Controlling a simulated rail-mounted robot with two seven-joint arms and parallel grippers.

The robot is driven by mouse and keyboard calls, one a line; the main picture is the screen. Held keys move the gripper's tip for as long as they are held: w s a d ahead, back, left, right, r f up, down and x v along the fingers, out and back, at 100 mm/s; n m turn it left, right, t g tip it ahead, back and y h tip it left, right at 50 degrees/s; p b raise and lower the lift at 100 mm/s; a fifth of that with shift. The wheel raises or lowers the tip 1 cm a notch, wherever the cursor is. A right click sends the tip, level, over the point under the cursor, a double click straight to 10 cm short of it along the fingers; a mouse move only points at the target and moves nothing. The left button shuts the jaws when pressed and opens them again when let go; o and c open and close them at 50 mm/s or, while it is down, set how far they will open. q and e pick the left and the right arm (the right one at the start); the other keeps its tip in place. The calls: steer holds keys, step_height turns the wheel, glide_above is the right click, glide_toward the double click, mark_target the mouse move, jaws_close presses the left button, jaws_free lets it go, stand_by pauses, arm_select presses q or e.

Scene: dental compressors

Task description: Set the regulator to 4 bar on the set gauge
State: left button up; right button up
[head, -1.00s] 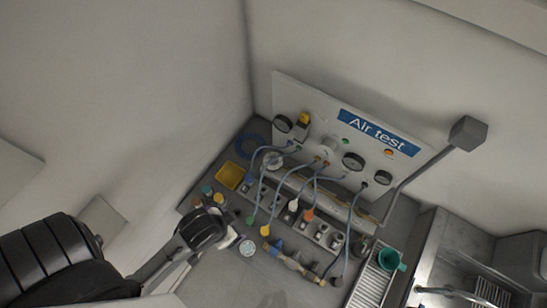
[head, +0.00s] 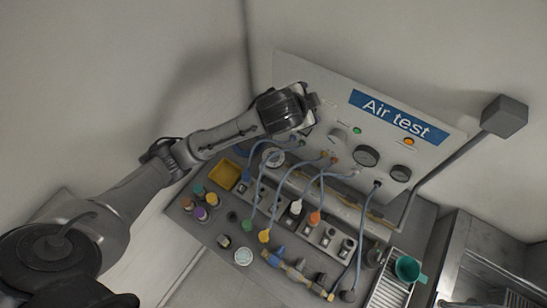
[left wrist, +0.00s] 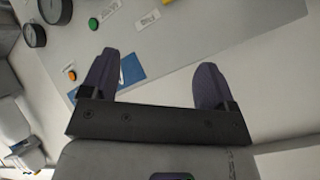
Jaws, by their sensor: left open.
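The white Air test panel (head: 440,148) stands against the wall behind the bench. Two dark round gauges (head: 367,155) (head: 401,173) sit on its lower right; their needles are too small to read. My left gripper (head: 316,101) is in front of the panel's upper left and hides the area there. In the left wrist view its fingers (left wrist: 155,75) are apart and empty, with the blue sign (left wrist: 130,70) behind them and the gauges (left wrist: 52,10) at upper left. My right gripper is out of view.
A green light (head: 357,130) and an orange light (head: 408,141) are on the panel. Blue hoses (head: 315,190) loop from it to fittings on the bench. A yellow tray (head: 223,175), several coloured caps and a green cup (head: 408,268) stand around. A grey lamp (head: 504,116) juts out at right.

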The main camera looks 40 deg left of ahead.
arm_select(q)
steer(key=w+a+f+n+g+y+b, duration=0.1)
steer(key=w+a+f+g, duration=0.15)
steer(key=a+f, duration=0.2)
steer(key=n+g+h, duration=0.2)
steer(key=n+g, duration=0.6)
steer(key=n, duration=1)
glide_above(273, 153)
step_height(273, 153, down, 16)
step_height(273, 153, down, 13)
steer(key=shift+d+f+b, duration=0.1)
steer(key=shift+f+b, duration=0.05)
steer(key=shift+b, duration=0.2)
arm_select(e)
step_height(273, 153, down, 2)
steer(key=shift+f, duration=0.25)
arm_select(q)
steer(key=shift+c, duration=0.5)
